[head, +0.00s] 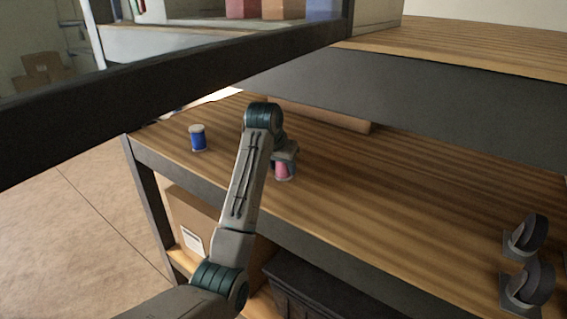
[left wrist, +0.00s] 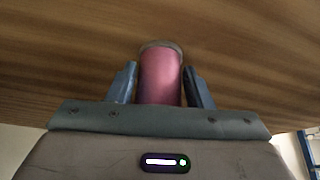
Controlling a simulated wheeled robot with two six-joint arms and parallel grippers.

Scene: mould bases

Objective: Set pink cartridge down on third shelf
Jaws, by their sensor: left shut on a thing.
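The pink cartridge (head: 283,171) is a small cylinder with a pale rim, seen at the end of my left arm over the wooden shelf (head: 400,172). It also shows in the left wrist view (left wrist: 161,76), between the two blue fingers. My left gripper (left wrist: 161,84) is shut on the pink cartridge. In the head view my left gripper (head: 284,160) is partly hidden by its own wrist. The cartridge is at or just above the shelf's wooden surface; I cannot tell whether it touches. My right gripper is in neither view.
A blue cartridge (head: 198,138) stands on the same shelf to the left. Two dark caster wheels (head: 532,236) (head: 529,284) sit at the right. A dark upper shelf edge (head: 450,105) overhangs the back. A cardboard box (head: 192,222) and a black crate (head: 320,295) are below.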

